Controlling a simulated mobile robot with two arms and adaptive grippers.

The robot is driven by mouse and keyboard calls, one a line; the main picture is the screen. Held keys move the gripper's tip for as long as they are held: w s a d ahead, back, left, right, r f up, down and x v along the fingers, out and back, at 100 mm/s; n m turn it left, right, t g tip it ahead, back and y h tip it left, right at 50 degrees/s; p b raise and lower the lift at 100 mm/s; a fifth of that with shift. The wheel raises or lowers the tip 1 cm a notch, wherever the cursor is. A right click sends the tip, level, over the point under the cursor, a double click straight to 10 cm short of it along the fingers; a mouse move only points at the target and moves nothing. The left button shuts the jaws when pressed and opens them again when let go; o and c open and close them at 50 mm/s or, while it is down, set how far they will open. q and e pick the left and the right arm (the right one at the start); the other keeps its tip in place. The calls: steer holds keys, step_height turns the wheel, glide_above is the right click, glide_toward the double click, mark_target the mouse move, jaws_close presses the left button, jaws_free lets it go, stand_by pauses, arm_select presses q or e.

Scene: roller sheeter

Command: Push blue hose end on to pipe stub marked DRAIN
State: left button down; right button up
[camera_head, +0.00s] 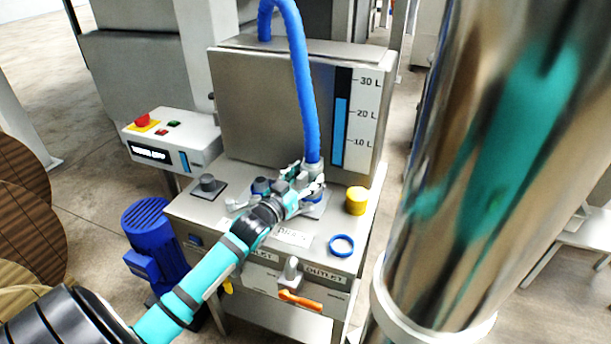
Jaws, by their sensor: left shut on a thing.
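The blue hose (305,105) comes down from above in front of the steel tank, and its lower end is at my left gripper (314,184). My left gripper is shut on the hose end, low over the steel bench top (190,207). The gripper and wrist hide much of the hose end and whatever is directly below it. A white label (292,237), partly covered by my arm, lies just in front; it may read DRAIN. I cannot tell whether the hose end is on a stub. My right gripper is not in view.
The tank has a level gauge (340,118). A yellow cap (356,200), a loose-looking blue ring (341,245) and a grey fitting (207,187) are on the bench top. An orange lever (300,299) sticks out in front. A control box (172,138) and blue motor (150,240) stand left.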

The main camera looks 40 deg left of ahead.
arm_select(q)
steer(key=shift+f, duration=0.15)
stand_by(0.6)
steer(key=shift+c, duration=2.2)
jaws_free()
steer(key=shift+f, duration=0.2)
steer(key=s, duration=1.2)
steer(key=shift+d+r, duration=0.15)
steer(key=shift+s, duration=0.1)
